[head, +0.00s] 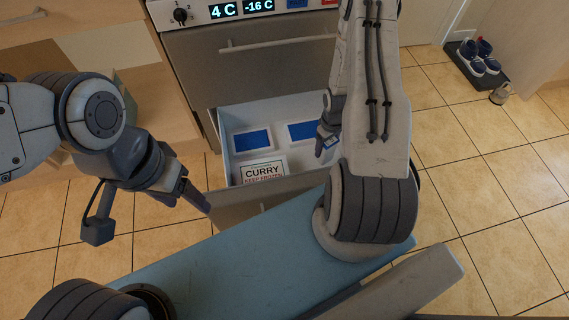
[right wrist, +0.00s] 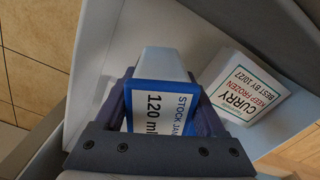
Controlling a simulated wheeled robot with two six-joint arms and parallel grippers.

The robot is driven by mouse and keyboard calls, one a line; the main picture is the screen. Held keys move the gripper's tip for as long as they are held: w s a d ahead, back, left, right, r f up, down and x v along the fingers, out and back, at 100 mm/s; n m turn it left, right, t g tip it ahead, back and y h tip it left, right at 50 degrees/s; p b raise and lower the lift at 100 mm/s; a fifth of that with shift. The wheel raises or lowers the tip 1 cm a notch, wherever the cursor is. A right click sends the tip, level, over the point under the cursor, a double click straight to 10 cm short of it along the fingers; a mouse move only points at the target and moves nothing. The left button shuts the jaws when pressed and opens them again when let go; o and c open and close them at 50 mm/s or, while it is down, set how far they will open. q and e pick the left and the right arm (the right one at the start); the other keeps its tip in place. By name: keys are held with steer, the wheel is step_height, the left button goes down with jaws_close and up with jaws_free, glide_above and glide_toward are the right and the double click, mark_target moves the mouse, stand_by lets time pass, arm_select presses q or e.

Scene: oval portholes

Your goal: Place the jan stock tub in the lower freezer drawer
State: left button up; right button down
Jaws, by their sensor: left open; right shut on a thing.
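The jan stock tub (right wrist: 158,95) is pale with a blue-edged white label reading STOCK JAN 120 ml. In the right wrist view my right gripper (right wrist: 161,80) is shut on it, one finger on each side. In the head view the right gripper (head: 326,138) is at the right side of the open lower freezer drawer (head: 224,118), mostly hidden by my arm. I cannot tell whether the tub touches the drawer floor. My left gripper (head: 192,194) is open and empty, left of the drawer front.
A curry tub (head: 262,172) marked KEEP FROZEN lies in the drawer's front; it shows beside the held tub in the wrist view (right wrist: 238,95). The upper drawer (head: 255,70) is shut. Shoes (head: 480,58) stand far right.

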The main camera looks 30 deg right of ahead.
steer(key=shift+f+b, duration=5.05)
steer(key=shift+f, duration=0.35)
steer(key=shift+f, duration=0.15)
jaws_free()
